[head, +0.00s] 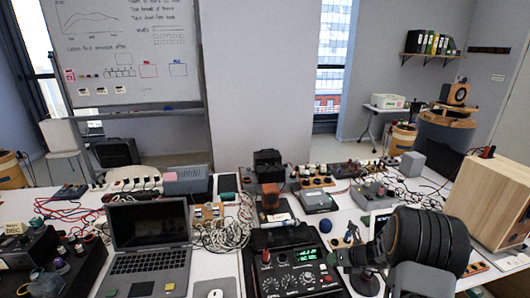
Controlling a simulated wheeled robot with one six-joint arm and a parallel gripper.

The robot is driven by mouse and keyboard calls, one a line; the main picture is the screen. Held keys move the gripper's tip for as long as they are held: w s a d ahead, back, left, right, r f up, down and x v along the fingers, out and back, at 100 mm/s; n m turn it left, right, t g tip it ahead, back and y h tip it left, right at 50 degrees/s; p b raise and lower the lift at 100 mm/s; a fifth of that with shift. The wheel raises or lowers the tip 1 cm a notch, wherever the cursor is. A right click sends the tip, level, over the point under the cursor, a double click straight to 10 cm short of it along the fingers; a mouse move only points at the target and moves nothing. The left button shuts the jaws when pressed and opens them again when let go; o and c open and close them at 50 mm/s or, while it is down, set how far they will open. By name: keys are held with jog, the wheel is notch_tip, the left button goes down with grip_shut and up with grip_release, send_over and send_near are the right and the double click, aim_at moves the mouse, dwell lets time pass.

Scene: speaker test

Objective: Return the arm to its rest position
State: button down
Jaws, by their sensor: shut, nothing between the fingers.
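My arm (432,238) shows at the lower right as a thick dark ribbed part with an orange ring at its left side. My gripper (342,257) appears as the small dark end pointing left, by the right edge of a black device with dials (290,272). It is shut and empty. Its fingertips are small and dark against the clutter, and I cannot tell whether they touch the device.
The white table is crowded. A wooden speaker box (492,203) stands close right of my arm. Several small devices fill the table's back.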

jog(key=s+a+r+n+g, duration=0.25)
jog(key=s+n, duration=0.25)
jog(key=n, duration=0.4)
jog(key=s+a+r+n+g, duration=0.25)
jog(key=s+n, duration=0.25)
jog(key=n, duration=0.4)
jog(key=s+a+r+n+t+h, duration=0.1)
jog(key=s+a+r+n+h, duration=0.2)
jog(key=s+r+n, duration=0.3)
jog(key=s+a+r+n+t+h, duration=0.1)
jog(key=s+a+r+n+h, duration=0.2)
jog(key=s+r+n, duration=0.3)
notch_tip(320, 180, up, 4)
jog(key=n, duration=0.4)
jog(key=shift+f+n+t, duration=0.15)
jog(key=shift+n+t, duration=0.25)
jog(key=shift+s, duration=0.1)
